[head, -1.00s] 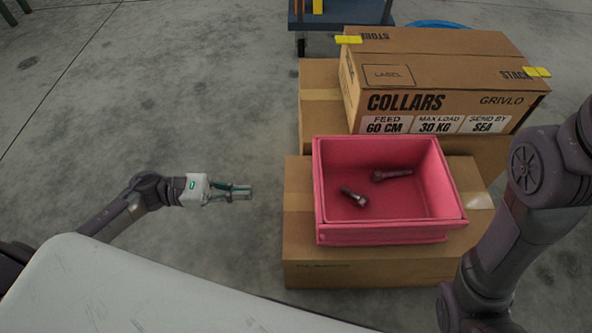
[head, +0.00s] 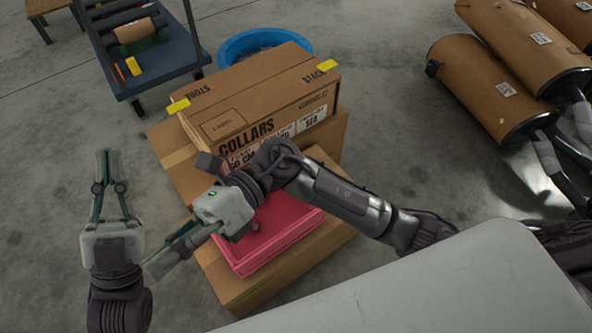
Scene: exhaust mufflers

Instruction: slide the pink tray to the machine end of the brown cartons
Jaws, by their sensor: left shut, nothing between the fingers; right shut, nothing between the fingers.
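The pink tray (head: 275,240) sits on the front brown carton (head: 235,290). My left gripper (head: 106,155) is shut and empty over the floor left of the cartons, fingers pointing up in the picture. Another brown carton (head: 175,150) lies behind, with the COLLARS carton (head: 262,88) on top. I cannot tell which end is the machine end.
A blue cart (head: 170,65) stands at the back left, and a blue round tub (head: 262,42) sits behind the cartons. Several brown-wrapped mufflers (head: 490,85) lie at the right. Floor between cartons and mufflers is clear.

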